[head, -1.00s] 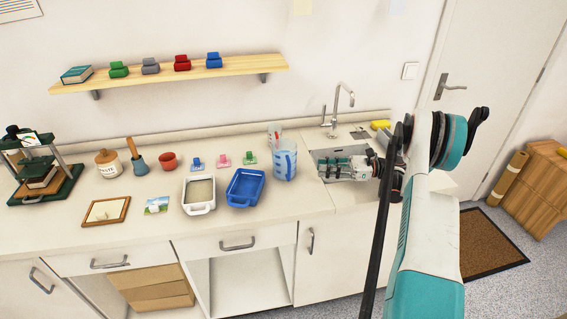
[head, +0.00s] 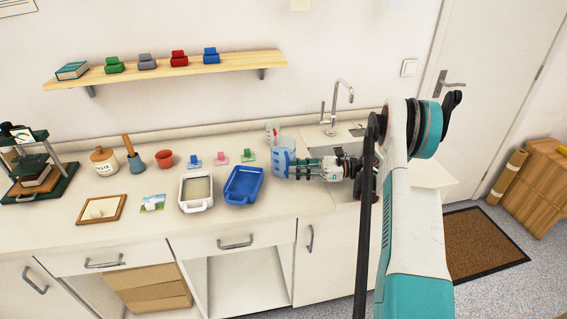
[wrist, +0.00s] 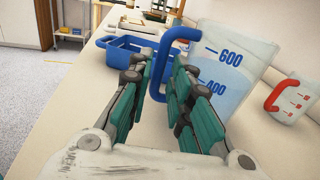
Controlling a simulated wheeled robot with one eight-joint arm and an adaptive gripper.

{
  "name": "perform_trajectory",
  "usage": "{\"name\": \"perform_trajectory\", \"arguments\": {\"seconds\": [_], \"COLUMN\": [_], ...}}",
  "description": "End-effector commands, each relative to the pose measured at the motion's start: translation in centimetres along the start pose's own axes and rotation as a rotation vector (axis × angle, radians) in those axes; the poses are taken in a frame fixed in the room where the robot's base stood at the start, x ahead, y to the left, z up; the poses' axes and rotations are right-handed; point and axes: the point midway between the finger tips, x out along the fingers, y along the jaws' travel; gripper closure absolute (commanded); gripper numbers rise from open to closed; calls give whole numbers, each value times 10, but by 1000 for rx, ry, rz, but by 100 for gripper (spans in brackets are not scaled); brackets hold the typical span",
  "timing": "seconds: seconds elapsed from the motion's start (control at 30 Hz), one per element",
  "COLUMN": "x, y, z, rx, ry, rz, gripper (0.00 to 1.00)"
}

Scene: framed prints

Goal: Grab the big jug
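The big jug (head: 283,155) is clear with blue markings and a blue handle, and stands upright on the counter left of the sink. In the wrist view the jug (wrist: 222,62) shows its 600 and 400 marks. Its blue handle (wrist: 158,62) appears between my gripper's two fingers. My gripper (wrist: 160,75) is open, with a gap between the teal finger pads; contact with the handle cannot be made out. In the head view my gripper (head: 300,168) reaches the jug from the right.
A smaller jug (wrist: 298,98) with a red handle stands close beside the big one. A blue tray (head: 243,186) and a white tray (head: 196,190) are to the left. The sink tap (head: 337,105) rises behind my arm. The front counter edge is free.

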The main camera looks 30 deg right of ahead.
Motion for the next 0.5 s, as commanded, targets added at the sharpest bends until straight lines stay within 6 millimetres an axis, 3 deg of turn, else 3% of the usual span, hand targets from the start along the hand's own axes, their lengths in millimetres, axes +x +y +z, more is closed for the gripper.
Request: {"name": "perform_trajectory", "arguments": {"seconds": [0.2,0.43,0.47,0.5], "x": [31,34,34,34], "y": [1,1,1,1], "z": [-2,-1,-1,-1], "rx": [0,0,0,0], "ry": [0,0,0,0], "rz": [1,0,0,0], "gripper": [81,81,83,92]}}
